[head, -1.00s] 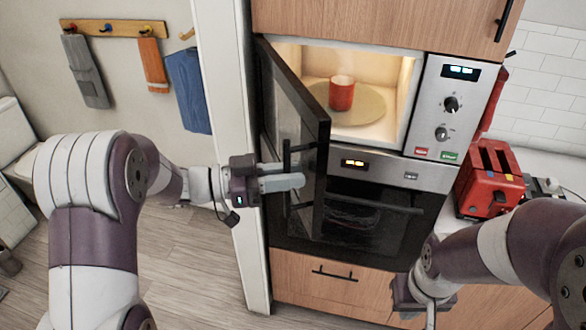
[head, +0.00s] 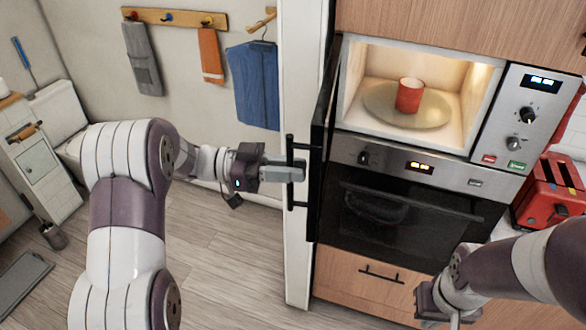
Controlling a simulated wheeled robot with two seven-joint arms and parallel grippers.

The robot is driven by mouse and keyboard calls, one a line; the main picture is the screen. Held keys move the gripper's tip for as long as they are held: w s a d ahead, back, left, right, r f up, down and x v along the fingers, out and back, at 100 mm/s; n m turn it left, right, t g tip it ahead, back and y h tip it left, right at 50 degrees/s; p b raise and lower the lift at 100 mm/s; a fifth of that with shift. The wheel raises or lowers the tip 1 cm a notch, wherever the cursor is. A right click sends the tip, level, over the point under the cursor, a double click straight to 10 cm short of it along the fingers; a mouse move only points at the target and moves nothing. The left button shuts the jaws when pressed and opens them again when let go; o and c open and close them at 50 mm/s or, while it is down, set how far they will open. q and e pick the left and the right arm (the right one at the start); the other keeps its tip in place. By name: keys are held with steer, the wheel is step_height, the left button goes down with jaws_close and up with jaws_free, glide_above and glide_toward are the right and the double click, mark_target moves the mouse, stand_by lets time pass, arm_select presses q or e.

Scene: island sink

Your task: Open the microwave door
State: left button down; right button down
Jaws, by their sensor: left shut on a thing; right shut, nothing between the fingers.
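The microwave (head: 355,85) is built into the wooden cabinet, above an oven. Its dark door (head: 325,130) stands wide open, swung out to the left and seen nearly edge-on. A red mug (head: 410,95) stands on the round turntable (head: 380,108) inside the lit cavity. My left gripper (head: 297,172) is shut on the black vertical door handle (head: 290,150), reaching it from the left. My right gripper (head: 440,308) is shut and empty at the lower right, in front of the lower cabinet and away from the door; its fingertips are partly cut off by the frame.
The oven (head: 400,215) with a bar handle sits below the microwave. A red toaster (head: 550,190) stands on the counter at the right. A white wall edge (head: 297,240) runs close behind the door handle.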

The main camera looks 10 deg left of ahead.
arm_select(q)
steer(key=shift+r, duration=0.1)
steer(key=c, duration=1.2)
jaws_free()
steer(key=shift+a, duration=0.15)
steer(key=a+b, duration=0.1)
steer(key=a, duration=0.3)
steer(key=a+b, duration=0.2)
steer(key=a, duration=0.2)
steer(key=s+a+b, duration=0.1)
steer(key=a+b, duration=0.1)
steer(key=a, duration=0.2)
steer(key=shift+a, duration=0.15)
